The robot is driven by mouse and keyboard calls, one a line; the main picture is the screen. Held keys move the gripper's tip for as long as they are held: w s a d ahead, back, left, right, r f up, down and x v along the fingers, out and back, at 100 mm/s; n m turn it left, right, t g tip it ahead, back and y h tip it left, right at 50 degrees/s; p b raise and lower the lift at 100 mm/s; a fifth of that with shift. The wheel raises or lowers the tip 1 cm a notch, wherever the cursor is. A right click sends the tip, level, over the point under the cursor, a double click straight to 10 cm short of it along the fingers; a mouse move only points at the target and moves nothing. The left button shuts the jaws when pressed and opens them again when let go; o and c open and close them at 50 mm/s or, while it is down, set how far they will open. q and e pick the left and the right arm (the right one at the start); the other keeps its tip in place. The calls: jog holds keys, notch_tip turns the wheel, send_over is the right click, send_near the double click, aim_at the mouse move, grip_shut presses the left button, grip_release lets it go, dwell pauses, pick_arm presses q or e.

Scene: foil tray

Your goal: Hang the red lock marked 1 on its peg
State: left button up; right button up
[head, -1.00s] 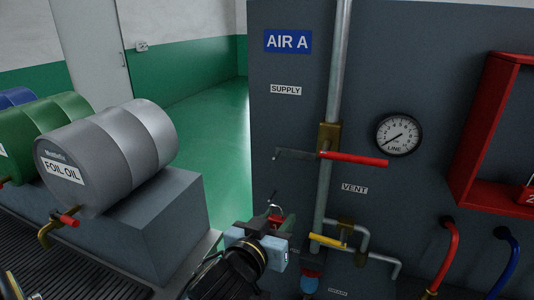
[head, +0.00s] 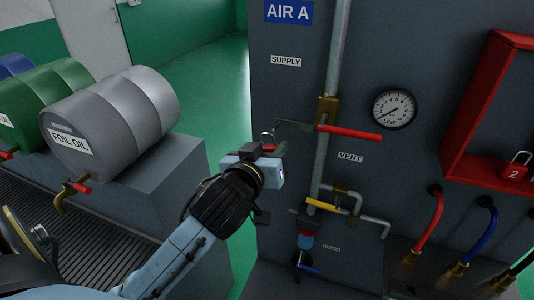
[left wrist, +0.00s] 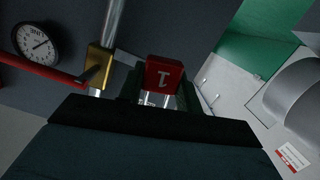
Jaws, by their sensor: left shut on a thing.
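The red lock marked 1 shows in the left wrist view (left wrist: 163,76), gripped, with its number upside down in the picture. In the head view my left gripper (head: 270,153) is shut on it in front of the panel's left edge, and the lock is mostly hidden. Its metal shackle (head: 267,138) rises above the jaws, close to the grey bracket (head: 292,125) left of the supply valve. A red open-fronted box (head: 470,181) hangs on the panel at the right, with a red lock marked 2 (head: 514,172) in it. No peg for lock 1 is clearly visible. My right gripper is out of view.
The red supply handle (head: 350,132) and yellow vent handle (head: 321,204) stick out from the pipes right of my gripper. A gauge (head: 393,109) is between pipe and box. Red (head: 430,232) and blue (head: 482,232) hoses stand below the box. Drums (head: 110,118) are at the left.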

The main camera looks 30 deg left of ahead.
pick_arm(q)
jog(key=shift+b+x, duration=0.35)
jog(key=shift+x, duration=2.75)
jog(key=shift+a+f, duration=0.1)
jog(key=o, duration=1.1)
